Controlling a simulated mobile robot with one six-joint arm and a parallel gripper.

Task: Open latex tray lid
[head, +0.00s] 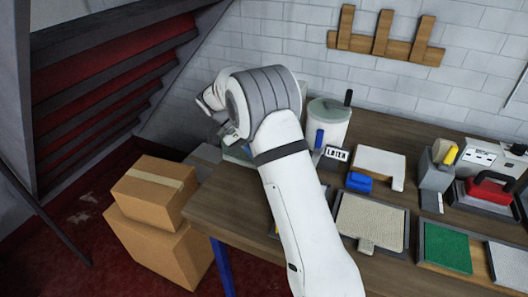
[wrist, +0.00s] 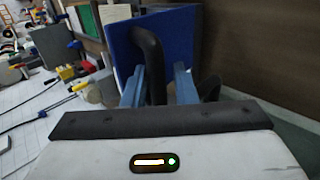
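In the wrist view, a blue panel (wrist: 185,35), seemingly the tray lid, stands close beyond my gripper. A black curved handle (wrist: 151,50) is on its near side. My gripper (wrist: 158,78) has its two blue-grey fingers apart, with one leg of the handle between them. The left finger is close to the handle, and a narrow blue gap shows beside the right one. Contact cannot be told. In the head view, my arm hides most of the gripper and the tray. A sign reading LATEX (head: 336,153) stands right of the arm.
A pale pot (head: 331,125) stands behind the sign. A beige mat tray (head: 370,222), a green sample (head: 447,248) and a red-handled tool (head: 490,187) fill the wooden table's right part. Cardboard boxes (head: 155,188) stand on the floor at left. A brick wall is behind.

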